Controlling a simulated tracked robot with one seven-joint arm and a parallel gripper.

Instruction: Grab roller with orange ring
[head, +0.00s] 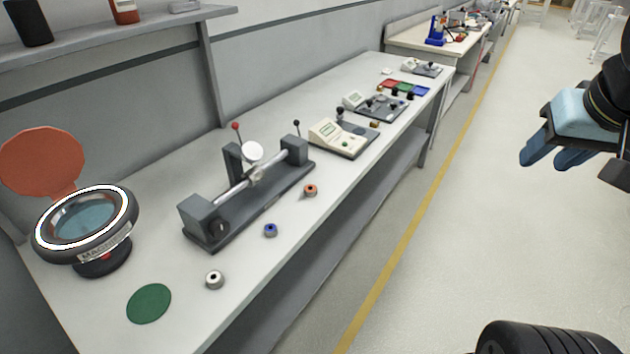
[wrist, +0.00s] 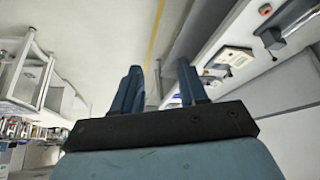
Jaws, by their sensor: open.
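The roller with the orange ring (head: 310,190) stands on the workbench near its front edge, right of the grey bench fixture (head: 250,195). A roller with a blue ring (head: 270,230) and a plain pale roller (head: 214,280) stand nearer along the same edge. My gripper (head: 546,160) is open and empty at the right of the head view, out over the floor, well apart from the bench. In the wrist view its two blue fingers (wrist: 160,88) stand apart. A small orange-marked object on the bench at the upper right there seems to be the orange-ringed roller (wrist: 265,9).
A round magnifier (head: 88,225) and a green disc (head: 149,304) lie on the near bench end. A beige-panelled instrument (head: 342,137) and colored bins (head: 403,88) stand farther along. A shelf (head: 120,33) hangs above. The floor (head: 510,200) beside the bench is clear.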

